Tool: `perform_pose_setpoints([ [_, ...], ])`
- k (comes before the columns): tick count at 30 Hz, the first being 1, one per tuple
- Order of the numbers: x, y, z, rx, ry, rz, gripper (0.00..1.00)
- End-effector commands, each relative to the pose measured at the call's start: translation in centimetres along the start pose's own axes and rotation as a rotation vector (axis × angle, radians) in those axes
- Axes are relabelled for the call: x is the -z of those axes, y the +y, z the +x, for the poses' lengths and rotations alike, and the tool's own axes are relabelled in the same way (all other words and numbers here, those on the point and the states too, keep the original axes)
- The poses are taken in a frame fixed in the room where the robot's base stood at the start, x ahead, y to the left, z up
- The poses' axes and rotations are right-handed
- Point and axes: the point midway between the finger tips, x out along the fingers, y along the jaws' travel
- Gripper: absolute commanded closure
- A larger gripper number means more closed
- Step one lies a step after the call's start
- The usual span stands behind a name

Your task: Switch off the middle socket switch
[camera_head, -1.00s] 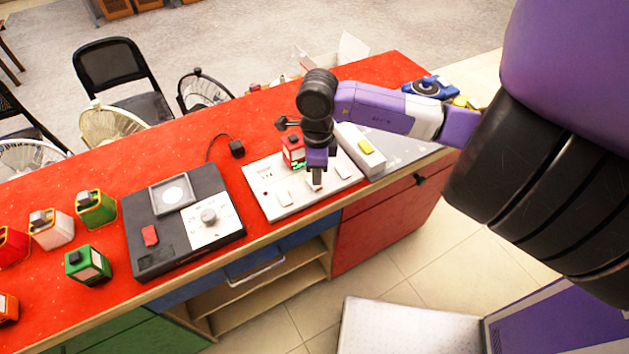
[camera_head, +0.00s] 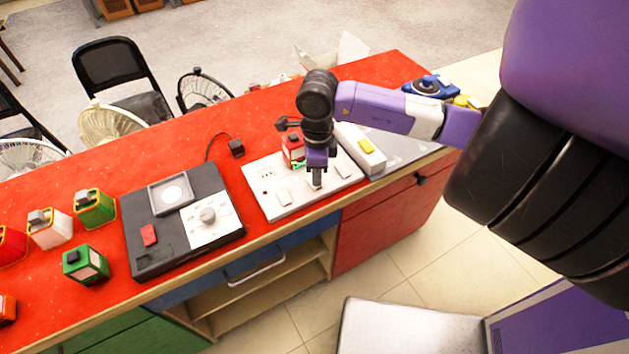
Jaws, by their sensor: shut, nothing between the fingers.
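My gripper (camera_head: 316,182) points down over the panel between these two, at the middle switch. The fingers are shut with nothing between them. They hide most of the middle switch, so its position and whether the tips touch it cannot be told.
A red block (camera_head: 293,152) stands close behind my gripper. A black plug (camera_head: 236,148) lies behind. The counter's front edge is close to the panel.

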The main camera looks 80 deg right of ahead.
Motion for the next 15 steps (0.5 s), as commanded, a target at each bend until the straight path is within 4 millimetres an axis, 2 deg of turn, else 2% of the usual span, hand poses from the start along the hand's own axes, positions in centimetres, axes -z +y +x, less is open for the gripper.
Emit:
perform_pose_setpoints([
  [15,-0.02,0.02,0.74,0.000,0.000,0.000,1.00],
])
